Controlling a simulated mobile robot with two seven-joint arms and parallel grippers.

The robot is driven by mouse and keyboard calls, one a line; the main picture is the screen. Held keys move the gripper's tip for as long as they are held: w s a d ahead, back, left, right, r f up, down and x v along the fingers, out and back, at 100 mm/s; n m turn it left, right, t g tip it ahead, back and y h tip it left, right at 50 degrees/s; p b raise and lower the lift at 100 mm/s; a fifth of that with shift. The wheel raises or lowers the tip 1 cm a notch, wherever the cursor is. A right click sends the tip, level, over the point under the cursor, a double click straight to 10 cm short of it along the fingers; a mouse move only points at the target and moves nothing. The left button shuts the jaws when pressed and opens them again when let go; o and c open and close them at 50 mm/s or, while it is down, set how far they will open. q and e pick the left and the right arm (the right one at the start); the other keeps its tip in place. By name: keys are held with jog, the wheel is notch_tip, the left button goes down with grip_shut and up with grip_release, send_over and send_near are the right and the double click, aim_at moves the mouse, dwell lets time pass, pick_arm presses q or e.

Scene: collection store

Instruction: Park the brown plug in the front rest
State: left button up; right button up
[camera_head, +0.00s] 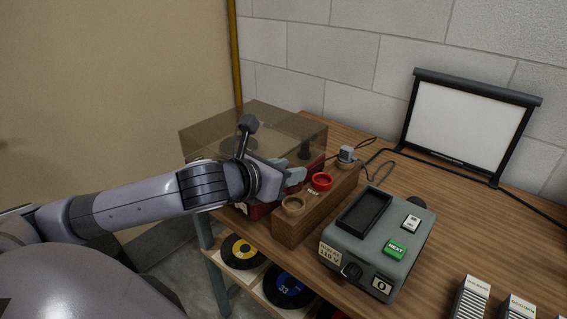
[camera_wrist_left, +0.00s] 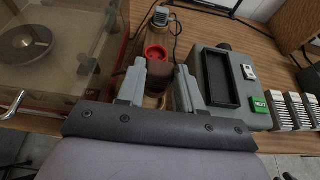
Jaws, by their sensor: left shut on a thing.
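A wooden block (camera_head: 318,214) carries a tan ring-shaped front rest (camera_head: 293,205), a red ring (camera_head: 321,181) in the middle and a grey plug (camera_head: 346,153) at its far end. My left gripper (camera_head: 297,176) is over the near side of the block, beside the rings. In the left wrist view, my left gripper (camera_wrist_left: 160,88) is shut on the brown plug (camera_wrist_left: 159,74), just in front of the red ring (camera_wrist_left: 156,52). The plug and gripper mostly cover the front rest in that view. I cannot tell the plug's height above it. My right gripper is out of view.
A grey projector box (camera_head: 372,237) with a green button stands close right of the block. A record player (camera_head: 255,135) under a clear lid is on the left. A small white screen (camera_head: 467,120) stands at the back. Cables lie behind the block.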

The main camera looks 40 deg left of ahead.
pick_arm(q)
jog(key=shift+f, duration=2.25)
jog(key=shift+f+b, duration=0.4)
jog(key=shift+f, duration=0.2)
jog(key=o, duration=0.8)
jog(key=shift+s+a, duration=0.1)
